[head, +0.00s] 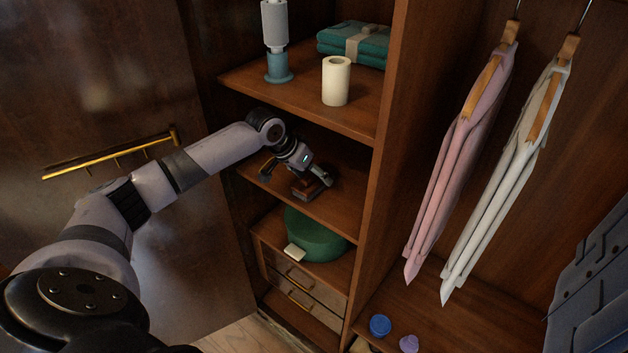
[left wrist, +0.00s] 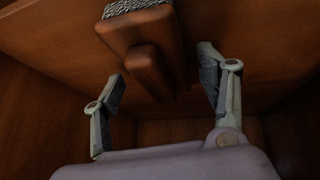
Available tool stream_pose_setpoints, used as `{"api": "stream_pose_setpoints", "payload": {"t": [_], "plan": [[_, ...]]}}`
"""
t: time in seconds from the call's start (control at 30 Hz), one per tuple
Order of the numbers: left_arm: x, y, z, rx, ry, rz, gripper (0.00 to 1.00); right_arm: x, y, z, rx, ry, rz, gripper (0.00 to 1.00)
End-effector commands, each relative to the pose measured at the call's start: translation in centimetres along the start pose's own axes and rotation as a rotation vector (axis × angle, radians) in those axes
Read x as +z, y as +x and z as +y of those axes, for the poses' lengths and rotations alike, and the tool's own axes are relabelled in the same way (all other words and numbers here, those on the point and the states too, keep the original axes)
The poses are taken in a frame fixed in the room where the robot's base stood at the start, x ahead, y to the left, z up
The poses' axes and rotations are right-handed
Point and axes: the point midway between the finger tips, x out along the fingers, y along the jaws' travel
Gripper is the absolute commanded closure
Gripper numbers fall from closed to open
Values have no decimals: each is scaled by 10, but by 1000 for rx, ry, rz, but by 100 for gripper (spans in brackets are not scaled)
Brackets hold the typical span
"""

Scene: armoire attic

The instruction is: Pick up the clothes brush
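The clothes brush (head: 307,187) lies on the middle shelf of the armoire, brown and wooden. In the left wrist view the brush (left wrist: 140,38) shows its grey bristles at the top edge and its handle (left wrist: 150,72) pointing toward the gripper. My left gripper (head: 296,178) reaches in over this shelf. In the left wrist view its two fingers (left wrist: 160,88) are spread, one on each side of the handle, with gaps between them and the wood. My right gripper is not in view.
The shelf above (head: 300,103) holds a white roll (head: 336,81), a lint roller (head: 276,40) and folded teal cloth (head: 353,43). A green round item (head: 316,236) sits below. Pink (head: 460,160) and white (head: 505,180) garments hang right. An armoire door (head: 90,100) stands left.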

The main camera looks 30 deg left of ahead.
Motion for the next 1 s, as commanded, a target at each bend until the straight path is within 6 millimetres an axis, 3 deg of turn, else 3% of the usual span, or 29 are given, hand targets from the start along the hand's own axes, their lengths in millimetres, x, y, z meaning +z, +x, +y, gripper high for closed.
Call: {"api": "stream_pose_setpoints", "payload": {"t": [0.7,1.0], "plan": [[0,0,0,0,0,0,84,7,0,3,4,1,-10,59],[-1,-1,0,0,0,2,84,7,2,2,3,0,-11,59]]}}
